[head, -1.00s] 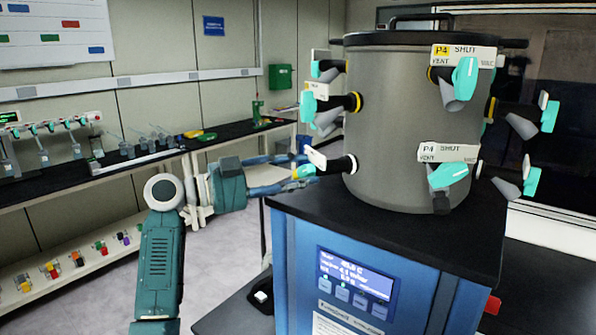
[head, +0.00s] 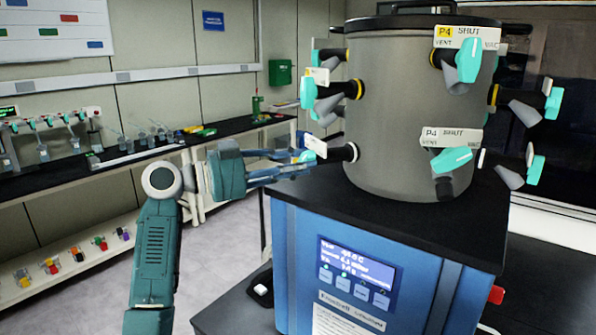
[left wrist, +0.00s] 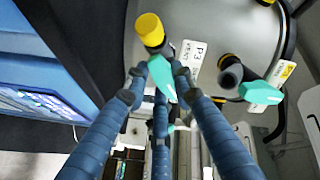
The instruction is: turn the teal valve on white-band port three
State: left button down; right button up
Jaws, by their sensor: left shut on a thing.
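The grey drum (head: 405,120) carries several ports with teal valves and white labels. A lower-left port (head: 345,153), black with a thin pale band, points left and has a white label (head: 315,147). Its teal valve handle (head: 307,157) is mostly hidden by my fingers. My left gripper (head: 303,162) reaches it from the left and is shut on that handle. In the left wrist view, the teal handle (left wrist: 160,76) sits between the fingertips (left wrist: 157,82), below a yellow cap (left wrist: 150,30). My right gripper is not in view.
Another teal valve (left wrist: 260,92) sits close to the right of my fingers. An upper-left valve (head: 330,103) is above. The drum stands on a blue cabinet (head: 340,220) with a display. A black bench (head: 60,180) runs along the back wall.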

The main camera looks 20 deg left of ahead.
pick_arm(q)
jog(key=shift+f+n+b, duration=0.2)
jog(key=shift+n+b, duration=0.45)
jog(key=shift+n, duration=0.25)
jog(key=n, duration=0.1)
jog(key=n+b, duration=0.1)
jog(key=shift+s+d+r+n, duration=0.1)
jog(key=shift+s+n, duration=0.05)
jog(key=shift+n, duration=0.25)
jog(key=n, duration=0.3)
jog(key=shift+r+b, duration=0.15)
jog(key=shift+b, duration=0.25)
jog(key=shift+s+d+r+n, duration=0.1)
jog(key=shift+n, duration=0.9)
jog(key=shift+r, duration=0.1)
